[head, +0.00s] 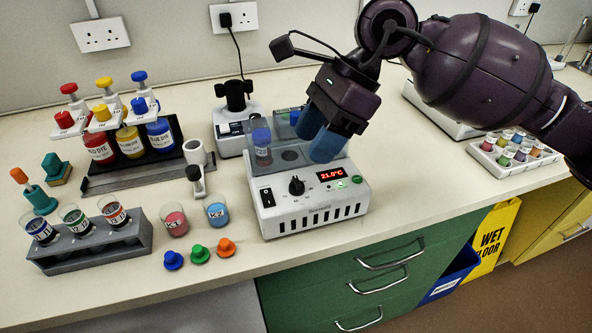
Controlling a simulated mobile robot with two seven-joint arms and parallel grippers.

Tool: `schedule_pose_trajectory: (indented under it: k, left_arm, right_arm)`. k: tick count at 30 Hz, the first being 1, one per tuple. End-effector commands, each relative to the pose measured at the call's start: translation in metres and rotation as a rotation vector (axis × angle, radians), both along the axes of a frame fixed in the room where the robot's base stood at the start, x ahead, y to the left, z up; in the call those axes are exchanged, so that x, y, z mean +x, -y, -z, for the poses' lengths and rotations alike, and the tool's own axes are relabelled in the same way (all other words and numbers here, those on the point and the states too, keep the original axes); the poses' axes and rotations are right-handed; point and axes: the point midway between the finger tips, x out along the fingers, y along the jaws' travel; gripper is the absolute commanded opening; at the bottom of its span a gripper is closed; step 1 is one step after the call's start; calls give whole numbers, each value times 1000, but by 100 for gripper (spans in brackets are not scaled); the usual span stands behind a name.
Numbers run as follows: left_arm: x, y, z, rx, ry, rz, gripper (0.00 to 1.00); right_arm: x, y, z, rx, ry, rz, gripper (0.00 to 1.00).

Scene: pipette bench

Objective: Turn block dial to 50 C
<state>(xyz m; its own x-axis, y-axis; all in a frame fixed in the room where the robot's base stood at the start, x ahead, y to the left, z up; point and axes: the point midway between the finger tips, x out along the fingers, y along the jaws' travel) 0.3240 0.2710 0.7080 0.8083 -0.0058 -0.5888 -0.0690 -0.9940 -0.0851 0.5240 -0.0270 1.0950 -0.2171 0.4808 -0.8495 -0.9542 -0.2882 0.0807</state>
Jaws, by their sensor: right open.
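The white heating block (315,206) stands near the front edge of the bench in the middle of the head view. Its black dial (296,186) is on the front panel, beside a red display (330,174) that reads about 21.0 °C. A black rocker switch (267,196) is at the panel's left. My right gripper (318,135) is open, with its blue fingers pointing down over the block's top, above and behind the dial. It appears apart from the dial. The fingers hide part of the block's top. My left gripper is not in view.
A tube with a blue cap (262,142) stands in the block's top. Left are a grey vial rack (95,247), cups (174,222), loose coloured caps (200,253) and a dye bottle stand (140,178). A tray of small vials (512,152) is at right. Bench right of the block is clear.

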Motion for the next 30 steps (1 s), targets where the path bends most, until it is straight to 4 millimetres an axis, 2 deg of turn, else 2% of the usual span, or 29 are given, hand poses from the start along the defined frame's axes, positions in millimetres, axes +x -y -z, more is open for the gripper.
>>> schedule_pose_trajectory:
  k: [6, 11, 24, 30]
  left_arm:
    - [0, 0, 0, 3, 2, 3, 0]
    - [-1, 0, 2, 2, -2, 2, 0]
    - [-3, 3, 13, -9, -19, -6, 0]
    - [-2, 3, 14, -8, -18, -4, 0]
  right_arm:
    - [16, 15, -10, -121, 117, -26, 54]
    - [16, 13, -3, -132, 125, -29, 54]
    - [7, -13, 63, -128, 119, -30, 54]
    - [5, -21, 82, -127, 122, -28, 54]
